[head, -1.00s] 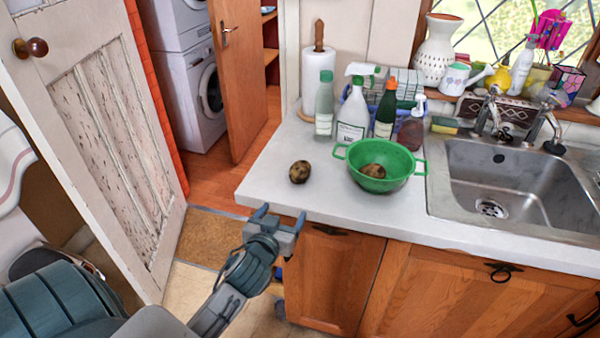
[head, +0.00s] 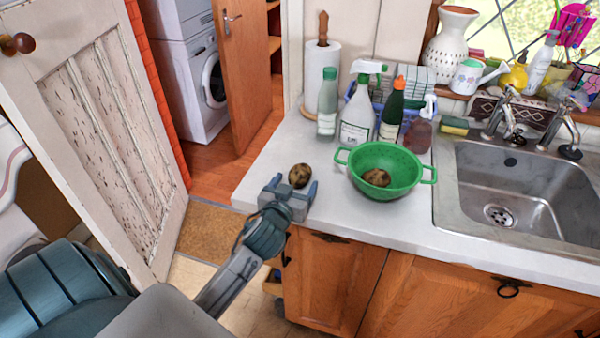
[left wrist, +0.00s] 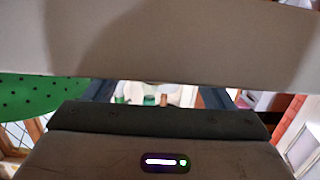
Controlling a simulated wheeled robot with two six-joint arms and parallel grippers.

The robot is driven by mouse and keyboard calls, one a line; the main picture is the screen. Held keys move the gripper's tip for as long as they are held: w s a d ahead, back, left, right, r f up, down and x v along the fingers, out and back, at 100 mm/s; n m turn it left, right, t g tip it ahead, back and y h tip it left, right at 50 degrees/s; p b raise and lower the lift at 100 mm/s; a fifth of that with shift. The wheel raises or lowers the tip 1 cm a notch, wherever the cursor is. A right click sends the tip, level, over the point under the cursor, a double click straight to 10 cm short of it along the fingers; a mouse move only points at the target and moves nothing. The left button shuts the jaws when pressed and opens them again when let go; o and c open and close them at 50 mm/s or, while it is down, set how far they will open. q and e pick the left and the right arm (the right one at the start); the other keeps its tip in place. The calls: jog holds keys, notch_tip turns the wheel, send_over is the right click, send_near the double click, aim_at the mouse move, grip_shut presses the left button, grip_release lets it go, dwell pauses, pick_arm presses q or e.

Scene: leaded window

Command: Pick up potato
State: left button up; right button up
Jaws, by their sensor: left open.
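A brown potato (head: 300,174) lies on the white countertop (head: 262,160), left of the green colander (head: 408,170). A second brown potato (head: 377,177) lies inside the colander. My left gripper (head: 292,186) is open over the counter's front edge. Its fingertips reach up to the near side of the loose potato, which appears at the mouth of the jaws; I cannot tell whether they touch it. In the left wrist view, the colander (left wrist: 40,95) shows at the left, and I cannot make out the loose potato. My right gripper is not in view.
Several bottles, including a white spray bottle (head: 357,120), stand behind the colander. A paper towel roll (head: 320,72) is at the back left. The metal sink (head: 530,190) lies right. Wooden cabinets (head: 335,280) are below the counter. An open white door (head: 100,130) stands at left.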

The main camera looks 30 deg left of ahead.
aim_at(300, 175)
pick_arm(q)
jog(key=p+x, duration=0.1)
jog(key=x, duration=0.3)
jog(key=shift+w+a+f+p, duration=0.15)
jog(key=shift+p, duration=0.15)
jog(key=shift+w+f, duration=0.2)
jog(key=shift+w, duration=0.05)
jog(key=shift+s, duration=0.1)
jog(key=c, duration=0.9)
jog(key=shift+r, duration=0.1)
jog(key=shift+c, duration=1)
